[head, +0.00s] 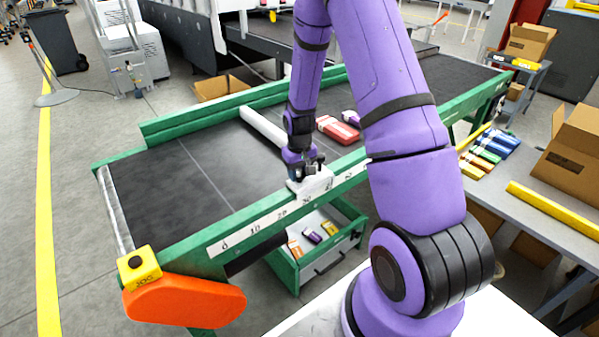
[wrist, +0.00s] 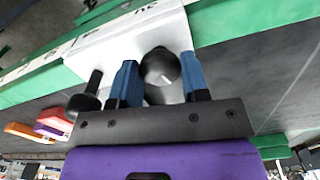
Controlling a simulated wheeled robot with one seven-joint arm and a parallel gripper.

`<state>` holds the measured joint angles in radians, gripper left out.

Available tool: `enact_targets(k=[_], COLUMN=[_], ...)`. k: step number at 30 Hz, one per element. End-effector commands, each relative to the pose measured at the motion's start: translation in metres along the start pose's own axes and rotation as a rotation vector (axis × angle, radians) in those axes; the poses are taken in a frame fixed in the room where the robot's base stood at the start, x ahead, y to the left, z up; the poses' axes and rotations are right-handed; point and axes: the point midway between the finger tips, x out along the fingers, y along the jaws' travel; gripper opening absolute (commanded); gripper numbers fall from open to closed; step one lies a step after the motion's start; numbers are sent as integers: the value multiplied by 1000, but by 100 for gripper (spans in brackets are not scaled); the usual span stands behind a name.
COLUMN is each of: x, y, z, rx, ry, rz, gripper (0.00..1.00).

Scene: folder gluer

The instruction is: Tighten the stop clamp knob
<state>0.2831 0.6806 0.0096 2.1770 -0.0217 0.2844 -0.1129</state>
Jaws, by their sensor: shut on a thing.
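The stop clamp is a white block (head: 314,184) on the near green rail with the number scale, at the end of a long white stop bar (head: 262,130). The clamp also fills the upper middle of the wrist view (wrist: 130,38). A round black knob (wrist: 160,66) sticks out of it, between the two blue fingers of my gripper (wrist: 158,76). My gripper is shut on this knob. A second black knob on a stem (wrist: 88,95) stands left of the fingers. In the head view my gripper (head: 306,168) is right at the clamp and hides the knob.
A red carton (head: 338,129) lies on the dark belt (head: 165,190) beyond the clamp. A green drawer (head: 325,258) with small cartons is below the rail. A yellow button box (head: 138,265) and orange guard (head: 185,303) sit at the near left. A grey table with boxes is right.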

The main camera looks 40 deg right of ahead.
Motion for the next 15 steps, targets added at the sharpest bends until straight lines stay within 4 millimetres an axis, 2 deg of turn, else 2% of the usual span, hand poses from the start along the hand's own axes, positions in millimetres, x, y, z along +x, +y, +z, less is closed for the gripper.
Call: enact_targets(k=[2,3,6,15], x=[-1,-1,-1,-1], y=[0,0,0,0], z=[-1,-1,-1,0], rx=[0,-1,-1,-1], ry=[4,4,3,1], rz=[0,0,0,0], gripper=[18,44,67,67])
